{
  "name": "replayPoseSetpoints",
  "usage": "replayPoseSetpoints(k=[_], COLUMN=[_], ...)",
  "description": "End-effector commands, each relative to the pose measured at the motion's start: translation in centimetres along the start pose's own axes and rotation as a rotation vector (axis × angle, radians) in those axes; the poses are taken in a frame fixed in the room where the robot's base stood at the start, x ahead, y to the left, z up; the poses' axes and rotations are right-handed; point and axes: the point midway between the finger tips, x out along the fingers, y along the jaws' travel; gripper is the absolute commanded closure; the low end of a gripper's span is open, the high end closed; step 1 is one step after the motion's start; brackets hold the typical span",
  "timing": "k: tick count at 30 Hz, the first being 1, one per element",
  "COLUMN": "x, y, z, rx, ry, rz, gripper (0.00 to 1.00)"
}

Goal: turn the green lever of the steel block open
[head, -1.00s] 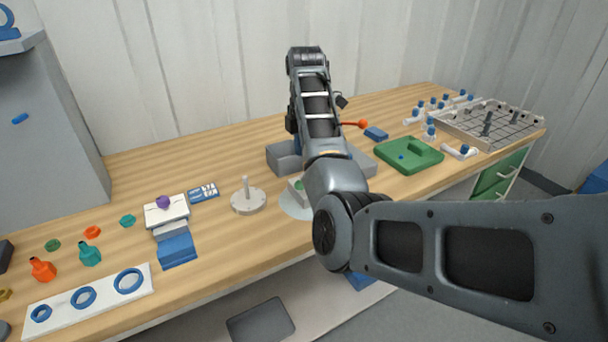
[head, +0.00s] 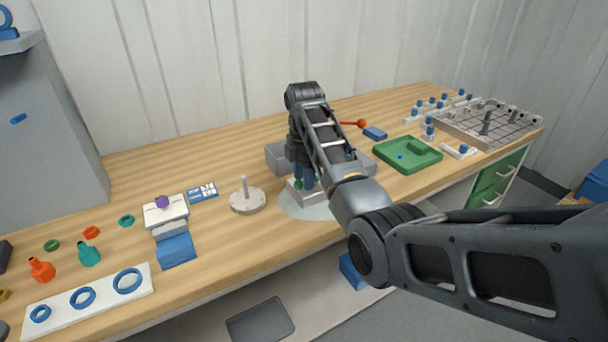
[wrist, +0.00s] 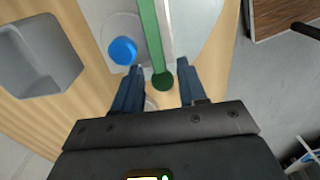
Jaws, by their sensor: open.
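The steel block (head: 304,196) stands on a pale round plate (head: 322,210) near the front edge of the bench, partly hidden by my arm in the head view. In the wrist view its green lever (wrist: 152,35) runs down the picture and ends in a round green knob (wrist: 162,81). My gripper (wrist: 160,68) is open, with one blue finger on each side of the lever's knob end. Gaps show between the fingers and the lever, so it is not gripped. A blue round cap (wrist: 123,50) lies left of the lever.
A grey container (wrist: 40,55) is left of my gripper in the wrist view. In the head view, a disc with an upright peg (head: 247,200) stands left of the block. A green tray (head: 408,154) and a red-tipped lever (head: 361,124) are to the right.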

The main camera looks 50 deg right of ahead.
Motion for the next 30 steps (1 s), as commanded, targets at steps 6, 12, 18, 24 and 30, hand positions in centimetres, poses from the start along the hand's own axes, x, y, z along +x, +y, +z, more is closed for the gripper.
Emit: replayPoseSetpoints(k=[6, 12, 18, 24, 30], x=[0.0, -0.02, -0.03, -0.04, 0.11], y=[0.0, 0.0, 0.01, 0.01, 0.37], z=[0.0, 0.0, 0.01, 0.01, 0.19], rx=[0.0, 0.0, 0.0, 0.0, -0.008], ry=[0.0, 0.0, 0.0, 0.0, 0.0], rz=[0.0, 0.0, 0.0, 0.0, 0.0], gripper=[0.68, 0.87, 1.0, 1.0, 1.0])
